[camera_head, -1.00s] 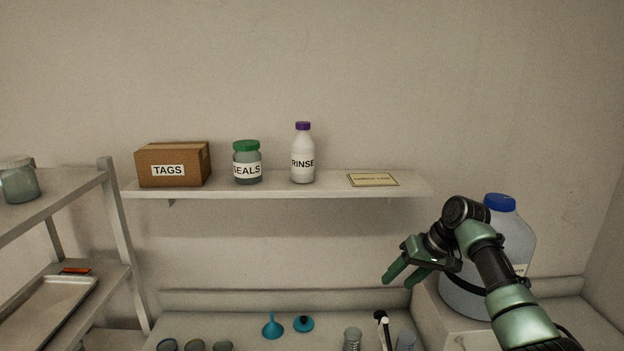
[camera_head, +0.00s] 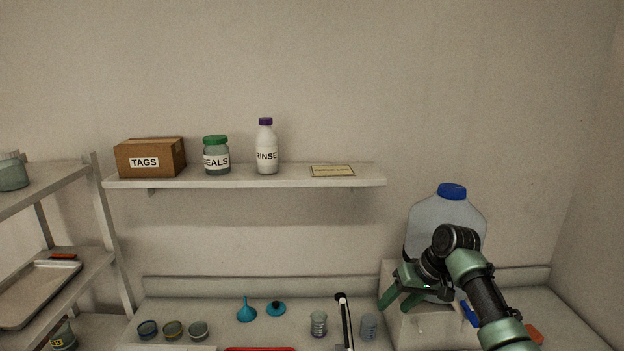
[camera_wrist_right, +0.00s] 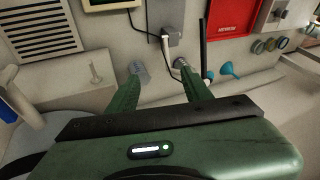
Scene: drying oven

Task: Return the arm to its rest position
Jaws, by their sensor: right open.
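My right arm comes in from the lower right of the head view. Its green gripper (camera_head: 402,298) is open, with its fingers pointing down and left in front of the large jug. The wrist view shows its two green fingers (camera_wrist_right: 162,88) apart, with nothing held between them. The fingers appear above the counter near a clear ribbed cup (camera_head: 369,326); I cannot tell the exact height. My left gripper is not in view.
A jug with a blue cap (camera_head: 452,215) stands behind my right arm on a raised block (camera_head: 425,328). A wall shelf (camera_head: 250,178) carries a box, a jar and a bottle. A blue funnel (camera_head: 246,312) and several small cups are on the counter. A metal rack (camera_head: 105,225) stands left.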

